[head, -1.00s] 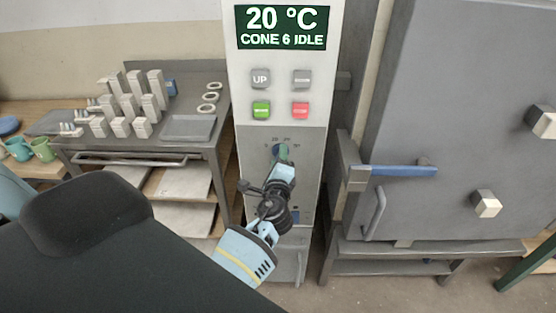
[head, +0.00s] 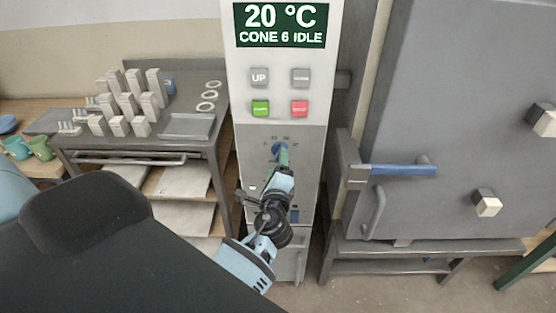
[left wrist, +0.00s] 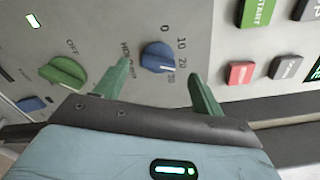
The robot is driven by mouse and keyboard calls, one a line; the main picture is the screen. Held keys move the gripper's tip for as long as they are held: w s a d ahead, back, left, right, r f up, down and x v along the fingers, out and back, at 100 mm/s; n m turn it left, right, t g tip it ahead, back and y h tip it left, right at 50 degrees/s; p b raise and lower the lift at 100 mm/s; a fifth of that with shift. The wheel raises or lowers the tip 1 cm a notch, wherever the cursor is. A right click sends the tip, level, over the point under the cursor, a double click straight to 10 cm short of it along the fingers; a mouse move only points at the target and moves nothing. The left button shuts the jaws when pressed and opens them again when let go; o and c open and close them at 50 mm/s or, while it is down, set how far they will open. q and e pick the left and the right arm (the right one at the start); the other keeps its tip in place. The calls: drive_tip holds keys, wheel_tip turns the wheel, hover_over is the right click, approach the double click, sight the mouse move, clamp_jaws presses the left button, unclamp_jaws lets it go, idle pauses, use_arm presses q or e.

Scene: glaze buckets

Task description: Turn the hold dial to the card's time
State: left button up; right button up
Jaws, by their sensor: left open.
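The blue hold dial (left wrist: 158,57) is on the grey control panel, with 0, 10, 20 and 30 printed around its right side in the left wrist view. Its pale mark points toward the 20 to 30 side; the exact setting is hard to tell. The dial also shows in the head view (head: 276,149). My left gripper (left wrist: 160,70) is open, its green fingers apart on either side of the dial's near edge; contact is not clear. It also shows in the head view (head: 283,160), just below the dial. I see no time card. My right gripper is not in view.
A green dial (left wrist: 65,73) marked OFF sits beside the hold dial. UP, green and red buttons (head: 299,108) lie above, under a display (head: 281,25) reading 20 °C, CONE 6 IDLE. A kiln door (head: 460,120) stands right; a metal table (head: 200,147) with blocks stands left.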

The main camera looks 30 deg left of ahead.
use_arm(q)
drive_tip(key=shift+v, duration=2.05)
drive_tip(key=s+d+f+n+g+h, duration=0.2)
drive_tip(key=s+d+f+n+h, duration=0.15)
drive_tip(key=s+f, duration=0.45)
drive_tip(key=s+d+f+n+g+h, duration=0.1)
drive_tip(key=s+d+f+n+h, duration=0.2)
drive_tip(key=s+f, duration=0.5)
drive_tip(key=s+d+f+n+g+h, duration=0.1)
drive_tip(key=s+d+f+n+h, duration=0.1)
drive_tip(key=s+f+n, duration=0.2)
drive_tip(key=s+d+f+n+g+h, duration=0.2)
drive_tip(key=s+f+n+h, duration=0.1)
drive_tip(key=s, duration=0.8)
drive_tip(key=shift+d+f+n, duration=0.15)
drive_tip(key=shift+f+n, duration=0.2)
drive_tip(key=shift+f, duration=0.35)
